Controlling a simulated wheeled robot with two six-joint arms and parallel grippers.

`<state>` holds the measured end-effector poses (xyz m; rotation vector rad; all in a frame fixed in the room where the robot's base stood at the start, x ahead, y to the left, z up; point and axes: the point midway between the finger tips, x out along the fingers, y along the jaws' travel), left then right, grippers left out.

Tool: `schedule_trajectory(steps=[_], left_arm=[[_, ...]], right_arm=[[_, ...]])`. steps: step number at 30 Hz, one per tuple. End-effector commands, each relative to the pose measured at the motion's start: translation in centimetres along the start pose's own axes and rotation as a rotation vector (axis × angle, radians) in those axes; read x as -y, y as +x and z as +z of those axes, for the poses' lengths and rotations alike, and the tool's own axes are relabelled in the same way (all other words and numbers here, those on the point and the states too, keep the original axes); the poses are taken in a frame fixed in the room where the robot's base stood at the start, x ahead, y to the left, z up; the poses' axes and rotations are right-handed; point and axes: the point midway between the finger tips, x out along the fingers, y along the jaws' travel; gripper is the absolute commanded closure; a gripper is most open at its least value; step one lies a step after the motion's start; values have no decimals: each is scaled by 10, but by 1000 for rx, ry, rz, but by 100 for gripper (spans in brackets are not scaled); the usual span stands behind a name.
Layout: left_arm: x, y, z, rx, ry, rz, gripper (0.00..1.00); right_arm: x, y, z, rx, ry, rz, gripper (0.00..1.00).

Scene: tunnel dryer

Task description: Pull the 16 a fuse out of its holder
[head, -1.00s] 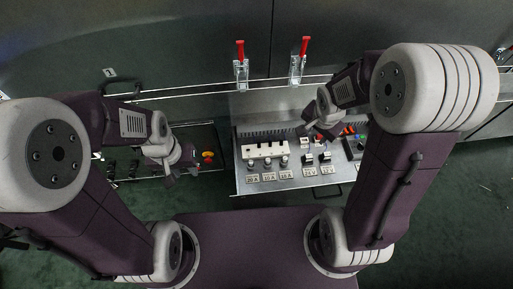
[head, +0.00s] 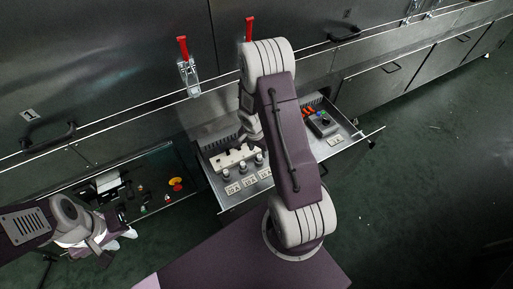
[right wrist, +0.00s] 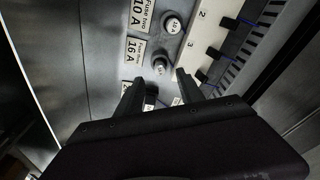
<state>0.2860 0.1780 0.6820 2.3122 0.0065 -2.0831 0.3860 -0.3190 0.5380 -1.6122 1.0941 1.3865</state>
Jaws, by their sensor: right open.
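In the right wrist view a label reading 16 A (right wrist: 135,48) stands beside a round fuse holder (right wrist: 160,64), which I take for the 16 A fuse's. A fuse marked 10 (right wrist: 173,25) sits above it by its 10 A label (right wrist: 138,15). My right gripper (right wrist: 160,88) is open and empty, its dark fingertips just below the 16 A holder and apart from it. Another label and holder show partly between the fingers. In the head view the fuse row (head: 243,168) lies in an open drawer; my right arm hides the right gripper. My left gripper (head: 117,246) is away at lower left.
A white strip (right wrist: 203,45) with numbered dark switches runs beside the fuses. The drawer also holds a control box with a joystick (head: 321,122). A lower tray at left holds a red-and-yellow button (head: 176,184). A red-handled clamp (head: 188,75) and a rail stand behind.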

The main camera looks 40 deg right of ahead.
Motion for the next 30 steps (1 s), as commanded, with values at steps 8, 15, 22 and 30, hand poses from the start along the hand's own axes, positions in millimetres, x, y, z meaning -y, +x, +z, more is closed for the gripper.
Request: schedule_trajectory(steps=[8,15,22,30], left_arm=[[0,26,3,0,0,0,64],[0,27,3,0,0,0,64],[0,27,3,0,0,0,64],[0,27,3,0,0,0,64]], right_arm=[[0,49,1,1,1,0,55],[0,53,0,0,1,-1,55],[0,53,0,0,1,0,88],[0,53,0,0,1,0,100]])
